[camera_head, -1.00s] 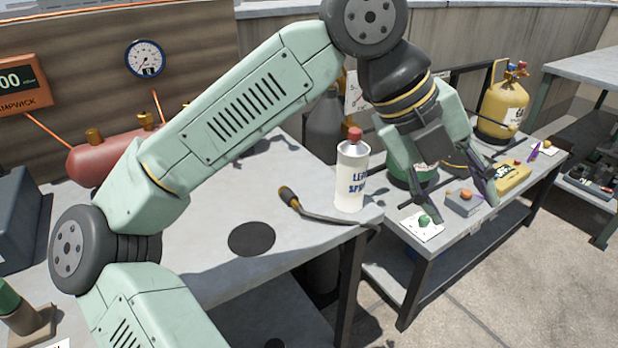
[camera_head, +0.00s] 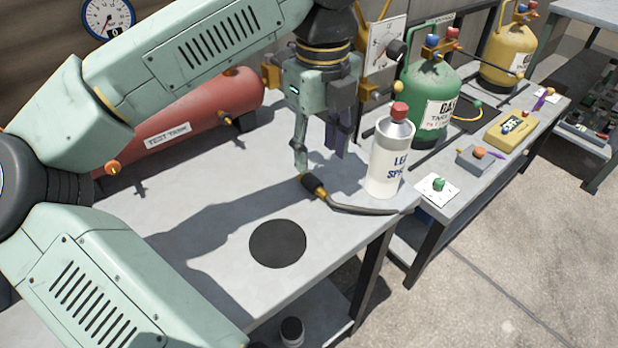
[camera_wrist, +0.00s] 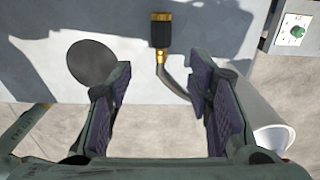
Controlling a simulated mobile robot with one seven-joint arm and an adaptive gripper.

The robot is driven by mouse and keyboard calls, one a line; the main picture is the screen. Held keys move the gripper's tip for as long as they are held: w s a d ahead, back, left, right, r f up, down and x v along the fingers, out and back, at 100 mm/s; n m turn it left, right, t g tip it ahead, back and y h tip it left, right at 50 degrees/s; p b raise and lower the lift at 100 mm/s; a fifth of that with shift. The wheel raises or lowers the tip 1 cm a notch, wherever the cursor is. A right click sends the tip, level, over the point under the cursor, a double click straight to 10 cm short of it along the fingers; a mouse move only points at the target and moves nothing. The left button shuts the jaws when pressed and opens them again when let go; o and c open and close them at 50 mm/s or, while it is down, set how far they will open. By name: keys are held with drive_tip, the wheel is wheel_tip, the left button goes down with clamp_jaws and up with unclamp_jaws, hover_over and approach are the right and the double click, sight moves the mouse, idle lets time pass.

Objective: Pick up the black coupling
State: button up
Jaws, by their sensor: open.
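The black coupling (camera_head: 314,186) has brass ends and lies on the grey table near its right side. A dark hose runs from it to the table edge. In the wrist view the coupling (camera_wrist: 160,33) shows beyond my fingertips, about midway between them. My gripper (camera_head: 320,160) points down, open and empty, just above and behind the coupling in the head view. I cannot tell the exact height gap. The open fingers also show in the wrist view (camera_wrist: 159,85).
A white leak-spray bottle (camera_head: 388,160) with a red cap stands close right of the gripper. A flat black disc (camera_head: 278,244) is on the table in front. A red tank (camera_head: 190,120) lies behind. A green gas cylinder (camera_head: 425,90) stands on the lower bench at right.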

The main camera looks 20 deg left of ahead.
sight(320, 188)
drive_tip(key=f, duration=0.4)
drive_tip(key=f+p, duration=0.1)
drive_tip(key=f, duration=0.3)
drive_tip(key=shift+d, duration=0.2)
drive_tip(key=shift+r, duration=0.1)
clamp_jaws()
idle(0.3)
